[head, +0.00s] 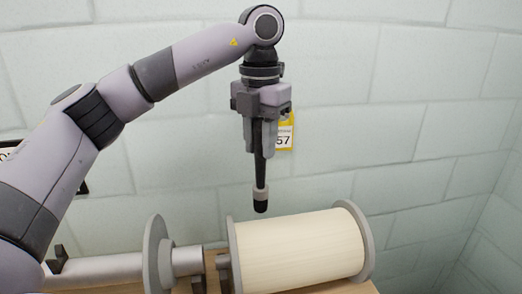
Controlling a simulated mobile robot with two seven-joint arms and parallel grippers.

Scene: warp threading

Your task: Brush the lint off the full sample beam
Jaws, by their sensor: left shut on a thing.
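The full sample beam (302,247) lies on its side at the lower middle, wound with cream yarn between two grey end discs. I cannot make out any lint on it from here. My left gripper (260,151) points down above the beam's left part and is shut on a slim dark brush (260,187). The brush hangs upright with a pale band and a dark tip at its lower end. The tip looks a little above the beam, apart from it. My right gripper is not in view.
A bare grey roller (100,269) with a grey disc (156,254) lies to the left of the beam. A wooden surface (355,287) shows under the beam. A yellow and white tag marked 57 (285,138) shows behind my left gripper. A pale block wall (400,130) stands behind.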

